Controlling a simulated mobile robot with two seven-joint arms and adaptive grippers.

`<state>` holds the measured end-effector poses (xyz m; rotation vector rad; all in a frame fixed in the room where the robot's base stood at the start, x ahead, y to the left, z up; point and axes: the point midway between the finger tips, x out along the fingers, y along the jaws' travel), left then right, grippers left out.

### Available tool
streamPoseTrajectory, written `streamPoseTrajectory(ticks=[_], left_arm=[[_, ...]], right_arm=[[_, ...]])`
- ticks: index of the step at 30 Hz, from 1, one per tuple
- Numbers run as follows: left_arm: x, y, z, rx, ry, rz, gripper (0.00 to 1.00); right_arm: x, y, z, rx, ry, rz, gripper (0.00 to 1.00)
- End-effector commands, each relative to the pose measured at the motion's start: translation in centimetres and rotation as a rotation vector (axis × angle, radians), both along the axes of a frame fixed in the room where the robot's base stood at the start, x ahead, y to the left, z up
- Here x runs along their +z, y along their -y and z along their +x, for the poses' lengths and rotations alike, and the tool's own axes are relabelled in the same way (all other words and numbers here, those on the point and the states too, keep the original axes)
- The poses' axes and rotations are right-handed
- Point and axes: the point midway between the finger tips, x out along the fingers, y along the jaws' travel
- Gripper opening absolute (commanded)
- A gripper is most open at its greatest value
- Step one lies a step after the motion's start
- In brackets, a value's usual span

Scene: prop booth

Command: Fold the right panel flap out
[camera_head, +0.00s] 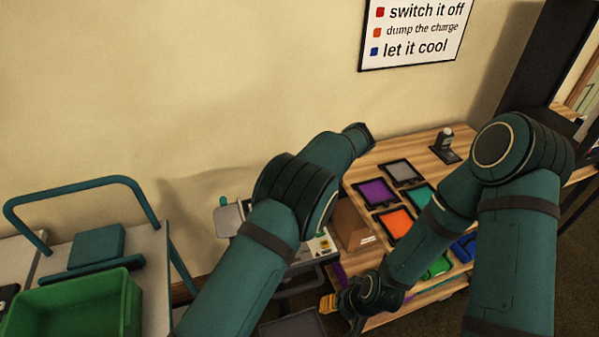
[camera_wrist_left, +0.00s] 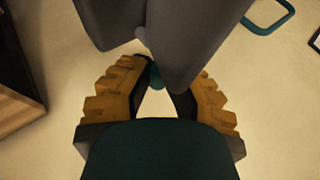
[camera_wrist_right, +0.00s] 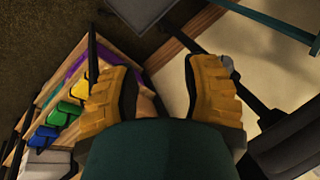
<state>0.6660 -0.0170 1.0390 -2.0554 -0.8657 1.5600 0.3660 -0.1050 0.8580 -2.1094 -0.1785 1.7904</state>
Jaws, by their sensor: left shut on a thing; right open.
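A grey panel piece (camera_head: 229,219) with a small teal knob (camera_head: 223,200) shows beside my left arm in the head view; which flap it is I cannot tell. In the left wrist view my left gripper (camera_wrist_left: 158,82) is shut around a teal piece (camera_wrist_left: 155,75) beside large grey panel parts (camera_wrist_left: 195,40). The left gripper is hidden behind my arm in the head view. My right gripper (camera_head: 335,302) is low at the bench's front left edge. It is open and empty in the right wrist view (camera_wrist_right: 158,75), with a dark grey slab (camera_wrist_right: 295,145) to its right.
A wooden bench (camera_head: 427,150) carries coloured trays, including a purple one (camera_head: 376,192) and an orange one (camera_head: 398,222), and a brown box (camera_head: 350,222). A green crate (camera_head: 125,300) and a teal-handled cart (camera_head: 150,255) stand left. A sign (camera_head: 415,35) hangs on the wall.

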Motion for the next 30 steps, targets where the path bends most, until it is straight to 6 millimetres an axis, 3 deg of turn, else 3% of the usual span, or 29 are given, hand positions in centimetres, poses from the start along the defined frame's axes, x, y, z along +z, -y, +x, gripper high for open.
streamPoseTrajectory(ticks=[9, 10, 12, 23, 30], left_arm=[[-0.1, -0.3, 0.0, 0.005, -0.005, 0.006, 0.00], [-0.1, -0.3, 0.0, 0.005, -0.005, 0.006, 0.28], [-0.1, -0.2, 0.0, 0.004, -0.004, 0.005, 0.50], [0.2, 0.1, 0.0, 0.000, 0.000, 0.001, 0.50], [2.5, 2.5, -0.6, -0.001, 0.001, 0.000, 0.50]], right_arm=[[0.0, 0.0, 0.0, 0.000, 0.000, 0.000, 0.47], [0.0, 0.0, 0.0, 0.000, 0.000, 0.000, 0.47], [0.0, 0.0, 0.0, 0.000, 0.000, 0.000, 0.47], [0.0, 0.0, 0.0, 0.000, 0.000, 0.000, 0.47], [0.0, 0.0, 0.0, 0.000, 0.000, 0.000, 0.47]])
